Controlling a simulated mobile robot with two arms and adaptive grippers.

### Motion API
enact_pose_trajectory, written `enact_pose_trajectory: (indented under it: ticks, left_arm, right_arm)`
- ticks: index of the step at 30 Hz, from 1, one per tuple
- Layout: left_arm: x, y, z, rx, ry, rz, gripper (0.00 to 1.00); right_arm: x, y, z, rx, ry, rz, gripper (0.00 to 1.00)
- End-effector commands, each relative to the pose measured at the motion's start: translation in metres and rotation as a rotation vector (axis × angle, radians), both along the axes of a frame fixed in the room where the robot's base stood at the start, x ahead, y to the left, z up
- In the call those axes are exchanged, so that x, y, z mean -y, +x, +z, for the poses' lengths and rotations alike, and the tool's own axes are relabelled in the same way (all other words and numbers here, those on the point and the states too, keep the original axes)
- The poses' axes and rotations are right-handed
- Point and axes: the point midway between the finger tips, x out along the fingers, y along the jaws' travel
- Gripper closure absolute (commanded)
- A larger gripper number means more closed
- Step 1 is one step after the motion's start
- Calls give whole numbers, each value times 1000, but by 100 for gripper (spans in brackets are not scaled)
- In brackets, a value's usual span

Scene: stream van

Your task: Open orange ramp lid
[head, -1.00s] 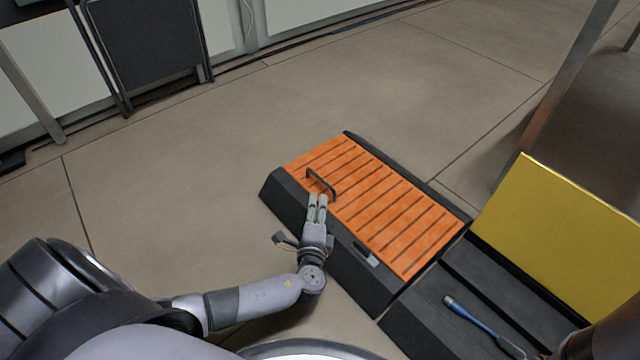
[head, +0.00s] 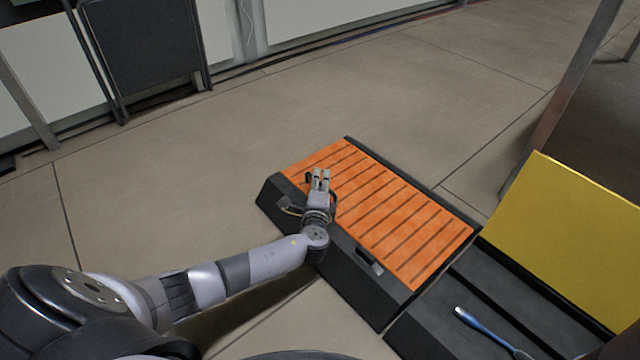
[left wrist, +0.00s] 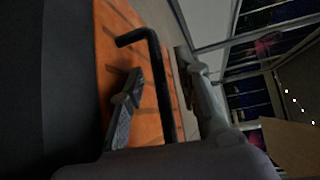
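The orange ramp lid (head: 395,215) is slatted and lies shut on its black ramp box (head: 350,285) in the head view. Its dark bar handle (head: 333,197) is near the far-left end and partly hidden by my left gripper. My left gripper (head: 320,174) is over the lid at the handle, with its fingers apart. In the left wrist view, the handle (left wrist: 160,75) stands between the two fingers of the left gripper (left wrist: 165,105), with the orange lid (left wrist: 115,50) behind. Contact with the fingers cannot be told. My right gripper is out of view.
A raised yellow lid (head: 560,235) stands open at the right. A blue-handled tool (head: 485,328) lies in the dark compartment below it. A dark latch (head: 369,262) is on the box's front edge. The floor behind the ramp is clear.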

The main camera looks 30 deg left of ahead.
Motion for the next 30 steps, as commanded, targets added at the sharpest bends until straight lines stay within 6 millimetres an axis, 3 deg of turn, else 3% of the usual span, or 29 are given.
enact_pose_trajectory:
  ticks: [14,30]
  left_arm:
    - [0,0,0,0,0,0,100]
    - [0,-1,-1,-1,-2,0,100]
  right_arm:
    - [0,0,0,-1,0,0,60]
    - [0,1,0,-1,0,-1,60]
